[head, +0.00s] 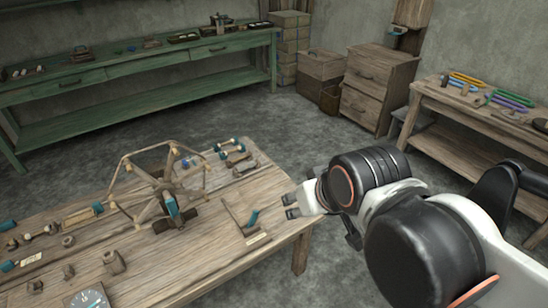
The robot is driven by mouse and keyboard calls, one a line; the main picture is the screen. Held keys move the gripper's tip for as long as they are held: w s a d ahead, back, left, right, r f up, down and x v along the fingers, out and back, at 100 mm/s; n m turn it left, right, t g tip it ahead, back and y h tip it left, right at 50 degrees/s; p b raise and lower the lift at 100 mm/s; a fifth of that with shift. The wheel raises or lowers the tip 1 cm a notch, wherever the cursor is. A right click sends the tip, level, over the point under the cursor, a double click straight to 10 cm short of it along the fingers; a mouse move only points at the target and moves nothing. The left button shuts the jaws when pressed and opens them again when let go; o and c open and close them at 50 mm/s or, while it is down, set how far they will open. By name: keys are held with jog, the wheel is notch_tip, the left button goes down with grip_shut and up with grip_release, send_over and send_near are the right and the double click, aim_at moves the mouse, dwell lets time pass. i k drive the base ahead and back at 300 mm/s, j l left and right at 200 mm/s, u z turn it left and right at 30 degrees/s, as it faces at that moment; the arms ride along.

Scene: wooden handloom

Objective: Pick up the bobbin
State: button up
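Several small bobbin-like pieces lie on the wooden table. A dark one with pale ends (226,143) is near the back right edge, and another small one (186,163) lies beside the wooden winding wheel. A teal piece (252,218) rests on a flat wooden holder near the right edge; I cannot tell whether it is a bobbin. My gripper (288,206) is just right of that holder, at the table's right edge. Its two dark fingertips point left and stand apart, with nothing seen between them.
The wooden winding wheel (158,188) stands upright mid-table. A round dial (88,299) and several small wooden blocks are at the front left. A green bench (135,66) is at the back; another wooden table (468,112) with coloured loops is at the right. Grey floor lies between.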

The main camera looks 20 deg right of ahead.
aim_at(252, 164)
jog(key=i+j, duration=0.1)
jog(key=i, duration=0.4)
jog(key=i+j+z, duration=0.1)
jog(key=i, duration=0.4)
